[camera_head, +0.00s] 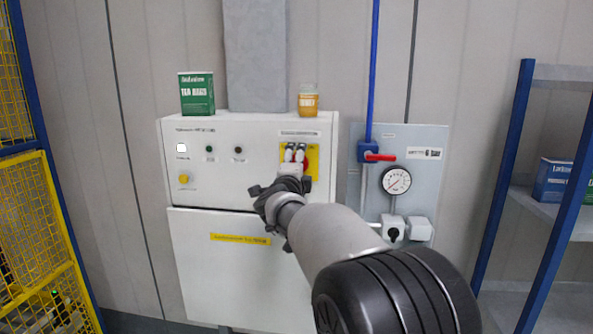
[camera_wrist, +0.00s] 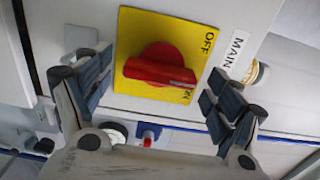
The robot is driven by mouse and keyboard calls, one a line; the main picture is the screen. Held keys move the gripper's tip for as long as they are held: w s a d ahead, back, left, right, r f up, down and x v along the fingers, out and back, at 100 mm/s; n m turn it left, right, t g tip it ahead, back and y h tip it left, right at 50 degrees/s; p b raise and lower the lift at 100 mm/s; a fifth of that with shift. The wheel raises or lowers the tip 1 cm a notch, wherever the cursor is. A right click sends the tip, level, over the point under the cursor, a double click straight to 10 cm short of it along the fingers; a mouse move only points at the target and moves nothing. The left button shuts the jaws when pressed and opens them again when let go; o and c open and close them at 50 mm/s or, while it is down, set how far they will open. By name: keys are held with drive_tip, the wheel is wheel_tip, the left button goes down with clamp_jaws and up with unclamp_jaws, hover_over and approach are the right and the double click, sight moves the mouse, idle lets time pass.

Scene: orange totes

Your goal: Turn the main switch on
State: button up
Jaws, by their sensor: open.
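The main switch is a red rotary knob (camera_wrist: 160,66) on a yellow plate (camera_wrist: 135,30). A "MAIN" label sits beside the plate. In the head view the yellow plate (camera_head: 312,147) is at the cabinet's upper right, partly hidden by my gripper (camera_head: 295,154). My gripper is open and empty in front of the switch, fingers left and right of the knob in the wrist view, with visible gaps.
The white cabinet (camera_head: 230,190) carries a yellow button (camera_head: 184,179) and small dark buttons. A green tea box (camera_head: 197,93) and an orange-brown jar (camera_head: 308,101) stand on top. Right of it is a grey panel with a gauge (camera_head: 396,180) and red-handled valve (camera_head: 379,157). Yellow mesh fencing stands left.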

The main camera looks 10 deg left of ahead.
drive_tip(key=s, duration=1.2)
drive_tip(key=shift+a, duration=0.2)
